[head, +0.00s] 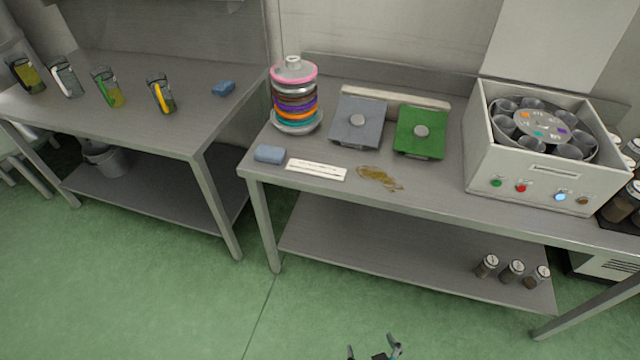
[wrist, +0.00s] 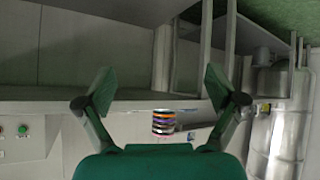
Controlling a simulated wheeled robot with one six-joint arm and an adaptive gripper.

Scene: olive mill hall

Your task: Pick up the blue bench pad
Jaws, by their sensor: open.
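A small blue block-like pad (head: 223,88) lies on the left steel bench, near its right end. A paler grey-blue pad (head: 269,153) lies at the front left corner of the right bench. Which one is the bench pad, I cannot tell. My gripper (head: 374,350) shows at the bottom edge of the head view, in front of the right bench and well apart from both pads. In the wrist view my gripper (wrist: 160,88) has its fingers spread wide with nothing between them. I cannot make out either pad in the wrist view.
The green floor in front is clear.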

